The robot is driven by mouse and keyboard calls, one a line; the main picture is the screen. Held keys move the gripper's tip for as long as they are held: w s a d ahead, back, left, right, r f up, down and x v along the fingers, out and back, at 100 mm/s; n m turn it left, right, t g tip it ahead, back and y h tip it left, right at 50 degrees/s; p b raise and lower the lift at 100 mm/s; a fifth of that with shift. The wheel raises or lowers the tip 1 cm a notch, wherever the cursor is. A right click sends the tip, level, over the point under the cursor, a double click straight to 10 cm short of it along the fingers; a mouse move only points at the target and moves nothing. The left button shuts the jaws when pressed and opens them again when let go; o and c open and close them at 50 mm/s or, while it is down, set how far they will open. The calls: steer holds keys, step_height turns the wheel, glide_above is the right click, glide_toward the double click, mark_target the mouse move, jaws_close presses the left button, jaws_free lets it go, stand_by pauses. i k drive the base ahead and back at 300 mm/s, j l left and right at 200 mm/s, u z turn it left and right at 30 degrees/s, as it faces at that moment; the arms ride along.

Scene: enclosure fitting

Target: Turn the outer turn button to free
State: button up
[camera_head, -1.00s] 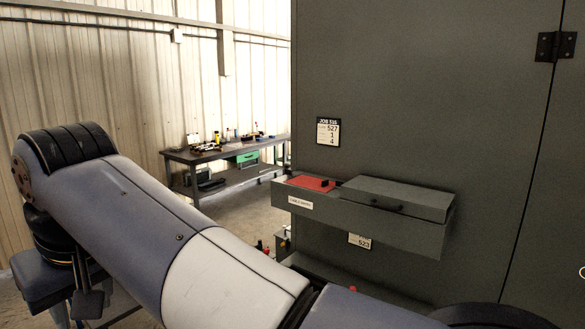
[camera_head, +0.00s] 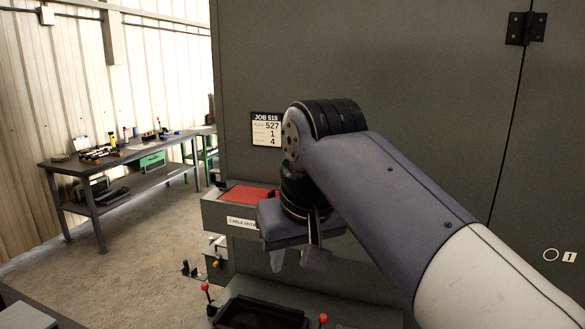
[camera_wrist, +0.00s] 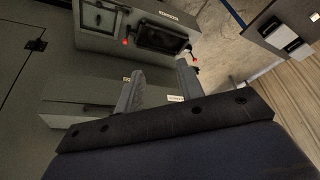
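My gripper (camera_head: 296,258) hangs pointing down in front of the cabinet's ledge box in the head view. In the wrist view my gripper (camera_wrist: 160,85) shows two grey fingers spread apart with nothing between them. Below it in the head view is a low unit with a dark rectangular opening (camera_head: 262,314). A red-tipped lever (camera_head: 206,288) stands at its left and another red knob (camera_head: 323,320) at its right. In the wrist view, red tips show at both sides of the dark opening (camera_wrist: 162,37), away from the fingers. I cannot tell which part is the outer turn button.
The ledge box (camera_head: 222,212), with a red top patch (camera_head: 248,195) and a cable entry label, juts out near my gripper. The grey cabinet (camera_head: 420,90) fills the right. A workbench (camera_head: 120,160) stands at the left. The floor between is clear.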

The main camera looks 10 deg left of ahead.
mark_target(221, 185)
steer(key=i+j+z, duration=0.2)
steer(key=j+z, duration=0.25)
steer(key=j, duration=0.3)
steer(key=i+j+z, duration=0.1)
steer(key=j+z, duration=0.3)
steer(key=j, duration=0.4)
steer(key=j+z, duration=0.45)
steer(key=j, duration=1.05)
steer(key=k+j, duration=0.15)
steer(key=j, duration=0.5)
